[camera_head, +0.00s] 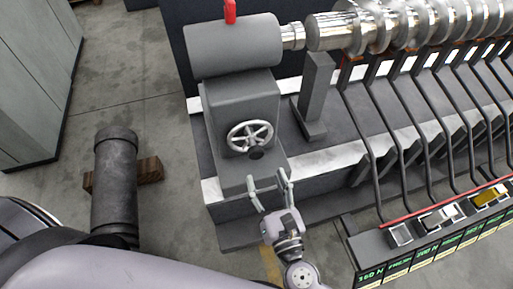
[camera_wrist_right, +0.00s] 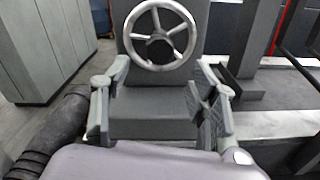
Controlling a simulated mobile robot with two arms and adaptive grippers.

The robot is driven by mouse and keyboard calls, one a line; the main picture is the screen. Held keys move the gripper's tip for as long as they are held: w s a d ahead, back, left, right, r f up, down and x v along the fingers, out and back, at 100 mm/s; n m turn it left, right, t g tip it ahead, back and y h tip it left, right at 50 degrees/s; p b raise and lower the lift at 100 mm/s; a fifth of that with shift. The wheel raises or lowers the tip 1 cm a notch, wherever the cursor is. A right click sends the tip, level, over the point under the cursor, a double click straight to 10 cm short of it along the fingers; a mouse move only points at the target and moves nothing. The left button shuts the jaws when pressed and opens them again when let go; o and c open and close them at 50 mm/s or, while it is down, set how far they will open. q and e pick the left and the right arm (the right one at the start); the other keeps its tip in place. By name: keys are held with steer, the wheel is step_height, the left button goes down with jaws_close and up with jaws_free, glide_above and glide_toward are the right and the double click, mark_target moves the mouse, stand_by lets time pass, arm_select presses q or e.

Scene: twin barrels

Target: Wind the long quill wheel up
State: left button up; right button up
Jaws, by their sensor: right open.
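A pale metal handwheel (camera_head: 250,136) with several spokes is mounted on the front of a grey housing (camera_head: 238,98). A dark round part (camera_head: 256,154) shows at the wheel's lower edge. In the right wrist view the wheel (camera_wrist_right: 159,36) is ahead at the top centre, its whole rim in sight. My right gripper (camera_head: 267,181) is open and empty, below and in front of the wheel. Its two fingers stand wide apart in the right wrist view (camera_wrist_right: 163,70), with the lower housing face between them and no visible contact with the wheel. My left gripper is not in view.
A grey cylinder (camera_head: 234,45) with a red lever (camera_head: 229,10) tops the housing, joined to a shiny ribbed shaft (camera_head: 400,25). Dark bent rods and a labelled panel (camera_head: 430,240) stand right.

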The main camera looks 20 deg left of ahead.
mark_target(257, 156)
steer(key=p+x, duration=0.1)
steer(key=x, duration=0.6)
steer(key=shift+w+a, duration=0.2)
steer(key=shift+w, duration=0.05)
steer(key=shift+w+a, duration=0.2)
steer(key=shift+w, duration=0.2)
steer(key=c, duration=1.2)
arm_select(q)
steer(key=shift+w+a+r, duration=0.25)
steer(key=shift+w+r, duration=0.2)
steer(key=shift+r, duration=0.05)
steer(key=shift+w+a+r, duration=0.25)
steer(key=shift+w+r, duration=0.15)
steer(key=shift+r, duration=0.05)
arm_select(e)
steer(key=shift+o, duration=0.2)
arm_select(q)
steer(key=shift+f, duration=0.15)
arm_select(e)
steer(key=shift+f, duration=0.1)
